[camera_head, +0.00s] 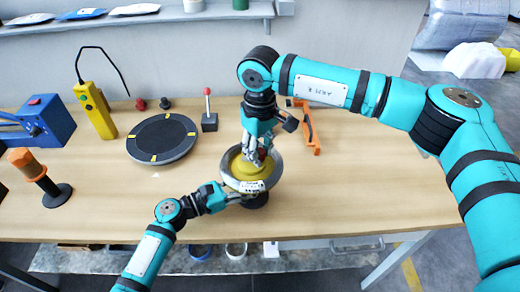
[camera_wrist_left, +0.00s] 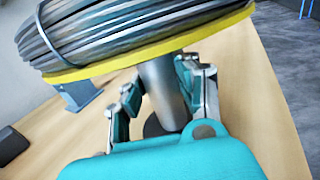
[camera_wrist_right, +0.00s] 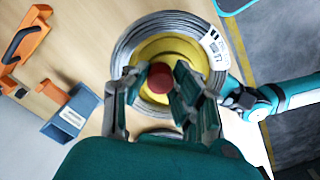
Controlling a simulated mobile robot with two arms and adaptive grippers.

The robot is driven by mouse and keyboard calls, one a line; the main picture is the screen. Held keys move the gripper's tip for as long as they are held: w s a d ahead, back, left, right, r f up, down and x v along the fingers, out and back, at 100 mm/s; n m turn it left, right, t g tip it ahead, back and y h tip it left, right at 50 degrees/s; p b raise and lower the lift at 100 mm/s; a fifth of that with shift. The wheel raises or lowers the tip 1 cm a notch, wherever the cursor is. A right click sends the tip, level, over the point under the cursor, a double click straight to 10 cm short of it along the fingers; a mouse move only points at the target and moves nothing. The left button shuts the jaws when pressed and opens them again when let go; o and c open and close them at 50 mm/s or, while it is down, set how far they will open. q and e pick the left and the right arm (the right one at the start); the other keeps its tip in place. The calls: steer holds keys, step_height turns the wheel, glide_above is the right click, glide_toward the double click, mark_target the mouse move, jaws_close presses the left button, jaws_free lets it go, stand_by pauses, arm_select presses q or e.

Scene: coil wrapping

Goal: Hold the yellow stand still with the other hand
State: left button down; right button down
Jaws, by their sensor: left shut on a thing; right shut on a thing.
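The yellow stand (camera_head: 232,181) stands on the wooden table with a coil of grey wire (camera_head: 268,181) around it. In the left wrist view its yellow disc (camera_wrist_left: 150,47) lies under the coil (camera_wrist_left: 110,28), on a grey post (camera_wrist_left: 164,88). My left gripper (camera_head: 243,197) is below the disc, with its fingers on both sides of the post, shut on it. My right gripper (camera_head: 256,153) reaches down from above. In the right wrist view its fingers are shut on the red knob (camera_wrist_right: 187,78) at the top middle of the stand. The base is partly hidden.
A black round turntable (camera_head: 162,138), a yellow hand control (camera_head: 97,110) and a small lever box (camera_head: 209,122) stand left of the stand. The table's right part is clear.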

mark_target(260, 151)
arm_select(q)
steer(key=shift+f, duration=0.1)
arm_select(e)
steer(key=shift+r+n, duration=0.1)
steer(key=shift+n, duration=0.5)
arm_select(q)
steer(key=shift+a, duration=0.1)
arm_select(e)
steer(key=c, duration=1.1)
jaws_free()
steer(key=shift+o, duration=0.2)
step_height(260, 151, up, 12)
arm_select(q)
steer(key=c, duration=0.9)
jaws_free()
